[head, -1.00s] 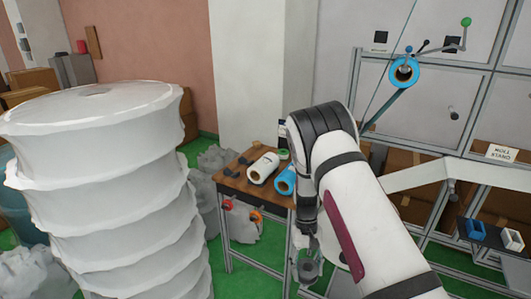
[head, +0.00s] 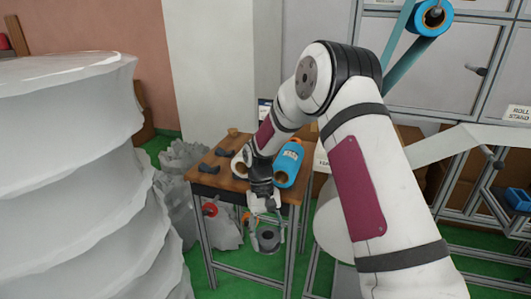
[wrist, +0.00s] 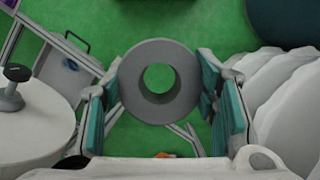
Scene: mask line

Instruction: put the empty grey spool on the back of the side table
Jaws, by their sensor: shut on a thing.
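The grey spool (head: 268,240) is a thick grey ring with an open, empty bore. My gripper (head: 266,222) is shut on it, and it hangs in front of the side table, below the top's level in the picture. In the wrist view the spool (wrist: 183,88) sits between the two teal finger pads of my gripper (wrist: 160,88), over green floor. The side table (head: 228,184) has a brown wooden top on a grey metal frame. My wrist hides part of the top.
On the table lie a white roll (head: 238,163), a blue roll (head: 288,164) and small dark pieces (head: 209,168). An orange-red reel (head: 210,209) hangs at its front. A large ribbed white stack (head: 70,170) stands close on the left. A roll stand with a blue roll (head: 432,18) is at right.

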